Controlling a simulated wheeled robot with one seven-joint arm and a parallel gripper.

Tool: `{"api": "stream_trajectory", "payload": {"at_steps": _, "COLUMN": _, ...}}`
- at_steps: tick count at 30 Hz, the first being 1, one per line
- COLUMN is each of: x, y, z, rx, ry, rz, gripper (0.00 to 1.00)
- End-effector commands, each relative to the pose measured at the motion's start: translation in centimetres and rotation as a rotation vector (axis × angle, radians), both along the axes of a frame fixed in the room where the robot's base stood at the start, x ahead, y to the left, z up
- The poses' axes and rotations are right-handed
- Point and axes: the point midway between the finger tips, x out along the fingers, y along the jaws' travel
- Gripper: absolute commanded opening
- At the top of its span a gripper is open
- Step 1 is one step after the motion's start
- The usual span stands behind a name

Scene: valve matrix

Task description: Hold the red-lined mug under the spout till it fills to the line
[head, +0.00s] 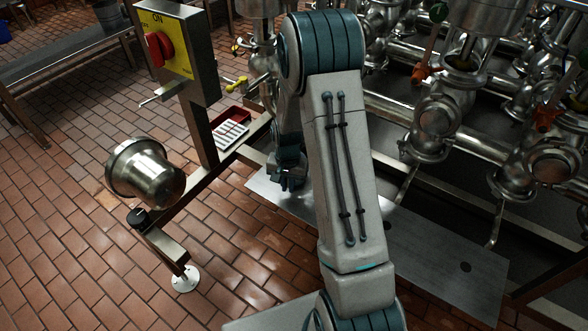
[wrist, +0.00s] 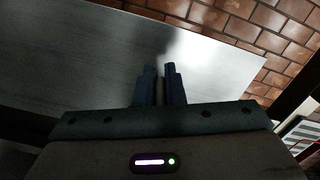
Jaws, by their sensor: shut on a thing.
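My gripper (head: 288,183) hangs low over the grey metal plate in the head view, partly behind my own arm. In the wrist view its two dark fingers (wrist: 160,70) are close together above the bare plate. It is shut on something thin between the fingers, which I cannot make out. I cannot pick out the red-lined mug, its line or any liquid in either view. A small yellow-handled valve (head: 237,83) sits on the pipework behind the arm. I cannot tell which fitting is the spout.
The metal plate (head: 440,255) lies low along the frame. A switch box (head: 180,50) on a post and a red tray with white bars (head: 230,133) stand left of the arm. A steel vessel (head: 150,175) is farther left. Steel valves (head: 437,115) crowd the right. Tiled floor lies open at left.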

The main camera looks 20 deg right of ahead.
Motion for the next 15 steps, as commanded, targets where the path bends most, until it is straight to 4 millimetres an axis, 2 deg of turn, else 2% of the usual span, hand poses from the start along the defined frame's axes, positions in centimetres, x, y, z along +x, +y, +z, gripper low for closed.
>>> {"api": "stream_trajectory", "payload": {"at_steps": 7, "x": -0.3, "y": 0.5, "z": 0.0, "rx": 0.000, "ry": 0.000, "rz": 0.002, "gripper": 0.00}}
{"api": "stream_trajectory", "payload": {"at_steps": 15, "x": -2.2, "y": 3.1, "z": 0.0, "rx": 0.000, "ry": 0.000, "rz": 0.003, "gripper": 0.00}}
